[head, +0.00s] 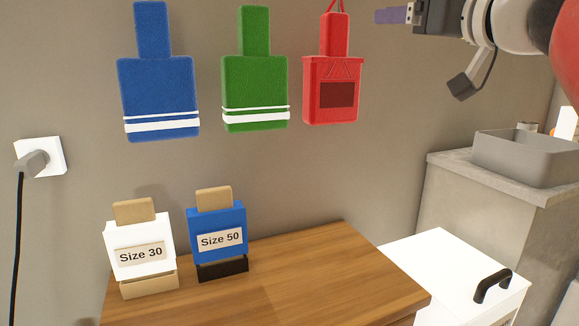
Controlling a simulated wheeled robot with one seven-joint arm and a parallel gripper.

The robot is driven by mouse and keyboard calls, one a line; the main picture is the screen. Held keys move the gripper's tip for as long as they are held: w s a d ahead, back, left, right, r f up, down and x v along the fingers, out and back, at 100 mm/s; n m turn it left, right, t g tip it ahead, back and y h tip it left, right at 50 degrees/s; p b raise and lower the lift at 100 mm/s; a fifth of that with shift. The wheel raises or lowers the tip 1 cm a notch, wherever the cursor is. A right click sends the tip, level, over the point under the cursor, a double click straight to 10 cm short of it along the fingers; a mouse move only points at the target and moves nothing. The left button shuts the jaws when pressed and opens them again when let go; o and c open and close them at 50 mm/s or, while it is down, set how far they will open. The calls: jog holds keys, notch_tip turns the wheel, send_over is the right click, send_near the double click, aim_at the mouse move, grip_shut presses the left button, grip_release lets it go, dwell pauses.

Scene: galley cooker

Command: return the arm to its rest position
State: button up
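My gripper (385,16) is at the top right of the head view, raised in front of the grey wall. Its purple finger part points left, and my arm runs out of the picture at the upper right. The fingers show nearly side-on, so I cannot tell whether they are open or shut. I see nothing hanging from them. The gripper is right of the red hanging item (331,70) and looks apart from it in the picture.
Blue (158,85) and green (254,80) towel-like items hang on the wall. Size 30 (140,250) and Size 50 (218,236) blocks stand on the wooden top (330,275). A white handled unit (450,275) and a grey bin (525,155) on a counter are right.

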jog(key=s+d+f+m+h, duration=0.1)
jog(key=d+f+m+h, duration=0.2)
jog(key=f, duration=0.4)
jog(key=s+d+f+m+g+h, duration=0.1)
jog(key=s+f+m+h, duration=0.15)
jog(key=f+h, duration=0.35)
jog(key=s+d+f+m+h, duration=0.1)
jog(key=d+f+m+h, duration=0.25)
jog(key=f, duration=0.45)
jog(key=s+a+f+n+g+y, duration=0.1)
jog(key=s+a+f+g, duration=0.2)
jog(key=f, duration=0.6)
jog(key=s+a+f+n+g+y, duration=0.2)
jog(key=s+a+f+g, duration=0.2)
jog(key=s+f, duration=0.3)
jog(key=s+a+f+n+g+y, duration=0.1)
jog(key=s+a+f+g+y, duration=0.1)
jog(key=f, duration=1)
jog(key=s+a+g, duration=0.1)
jog(key=s+g, duration=0.1)
jog(key=s, duration=0.1)
jog(key=shift+s+a, duration=0.15)
jog(key=shift+a, duration=0.05)
